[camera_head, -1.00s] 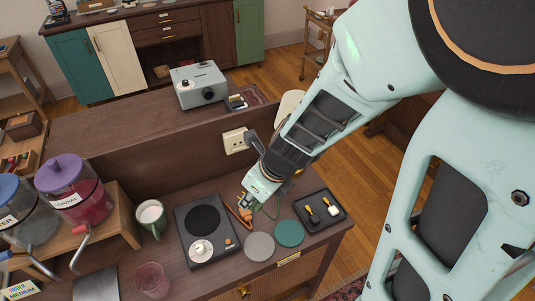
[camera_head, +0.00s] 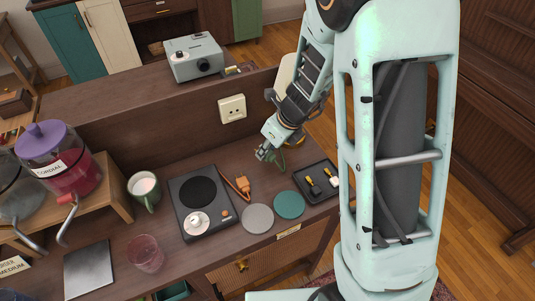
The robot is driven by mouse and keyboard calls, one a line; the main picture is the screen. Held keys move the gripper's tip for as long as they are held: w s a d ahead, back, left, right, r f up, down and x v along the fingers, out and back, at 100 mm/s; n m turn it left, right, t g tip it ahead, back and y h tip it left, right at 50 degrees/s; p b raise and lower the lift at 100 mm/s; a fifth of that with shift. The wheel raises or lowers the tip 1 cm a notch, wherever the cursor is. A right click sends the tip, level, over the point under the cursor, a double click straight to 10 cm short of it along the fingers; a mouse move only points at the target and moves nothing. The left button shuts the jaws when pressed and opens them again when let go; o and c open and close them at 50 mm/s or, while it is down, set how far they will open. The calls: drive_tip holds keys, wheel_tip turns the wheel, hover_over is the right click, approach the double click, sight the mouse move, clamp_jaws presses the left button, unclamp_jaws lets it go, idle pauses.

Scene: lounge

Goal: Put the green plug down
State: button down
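My gripper (camera_head: 265,154) points down at the counter (camera_head: 165,170), near its back, to the right of the orange plug and cord (camera_head: 240,185). A green cord (camera_head: 281,160) shows just right of my fingertips. The green plug itself is not clear; my fingers may hide it. The fingers are small and similar in colour, so I cannot tell whether they are shut on it. A white wall socket (camera_head: 232,108) is on the upright panel, up and left of my gripper, with nothing in it.
A black hotplate (camera_head: 183,211), a grey coaster (camera_head: 258,218), a teal coaster (camera_head: 289,205) and a black tray (camera_head: 306,195) with small yellow-handled items lie nearby. A projector (camera_head: 195,57) sits on the ledge.

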sight(271, 152)
drive_tip(key=shift+w+d+f+b, duration=0.15)
drive_tip(key=shift+f+b, duration=0.2)
drive_tip(key=shift+f, duration=0.6)
drive_tip(key=shift+w+a+f+b, duration=0.1)
drive_tip(key=shift+f+b, duration=0.2)
drive_tip(key=shift+f, duration=0.65)
drive_tip(key=c, duration=1.6)
unclamp_jaws()
drive_tip(key=shift+f, duration=0.1)
drive_tip(key=p+v, duration=0.4)
drive_tip(key=v, duration=0.8)
drive_tip(key=shift+d, duration=0.1)
